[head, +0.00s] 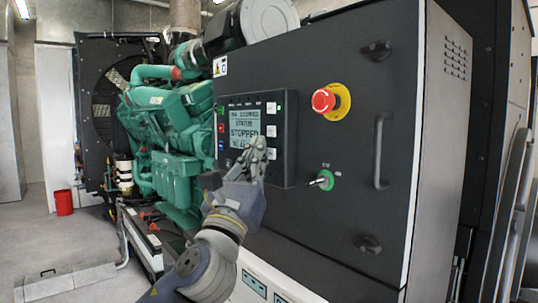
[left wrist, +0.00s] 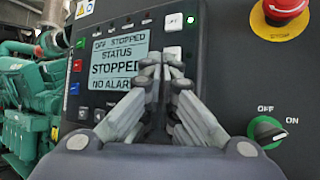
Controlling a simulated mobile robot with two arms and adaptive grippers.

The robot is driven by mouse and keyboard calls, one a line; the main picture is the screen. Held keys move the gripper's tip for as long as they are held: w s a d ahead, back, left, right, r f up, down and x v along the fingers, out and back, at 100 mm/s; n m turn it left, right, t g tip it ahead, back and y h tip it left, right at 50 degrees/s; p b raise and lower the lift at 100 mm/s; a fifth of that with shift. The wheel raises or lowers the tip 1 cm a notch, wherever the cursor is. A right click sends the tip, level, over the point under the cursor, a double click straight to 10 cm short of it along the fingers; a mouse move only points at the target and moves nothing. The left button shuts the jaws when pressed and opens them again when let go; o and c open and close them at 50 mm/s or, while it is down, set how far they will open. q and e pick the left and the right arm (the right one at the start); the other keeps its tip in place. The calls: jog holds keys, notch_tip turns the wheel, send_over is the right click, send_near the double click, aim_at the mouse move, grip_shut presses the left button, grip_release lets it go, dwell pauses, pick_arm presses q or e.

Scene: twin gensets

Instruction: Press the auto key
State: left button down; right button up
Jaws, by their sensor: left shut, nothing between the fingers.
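The controller panel (head: 282,170) is a black module on the dark cabinet door. Its screen (head: 243,130) reads "STOPPED"; the left wrist view (left wrist: 119,60) also shows "OFF STOPPED" and "NO ALAR…". Green, red and blue keys run down its left side. White keys show at its right side, one upper (left wrist: 173,22) and one lower (left wrist: 172,52). Key labels are too small to read, so I cannot tell which is the auto key. My left gripper (head: 258,146) is shut and empty, its tips before the screen's lower right. It hides the panel's lower middle. My right gripper is not in view.
A red emergency stop (head: 324,100) on a yellow base and a green rotary switch (head: 322,180) marked OFF/ON sit right of the panel. A vertical door handle (head: 380,150) stands out farther right. The green engine (head: 170,140) is behind at left.

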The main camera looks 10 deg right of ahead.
pick_arm(q)
jog(key=shift+w+d, duration=0.15)
jog(key=shift+d, duration=0.15)
jog(key=shift+a, duration=0.15)
dwell(0.4)
jog(key=shift+s+a, duration=0.5)
jog(key=shift+a, duration=0.15)
jog(key=shift+s+a+p, duration=0.35)
jog(key=shift+s+a, duration=0.2)
jog(key=shift+a, duration=0.3)
jog(key=shift+s+a+p, duration=0.3)
jog(key=shift+s+a, duration=0.25)
jog(key=shift+a, duration=0.25)
jog(key=shift+s+a+p, duration=0.35)
jog(key=shift+s+a, duration=0.2)
jog(key=shift+a, duration=0.3)
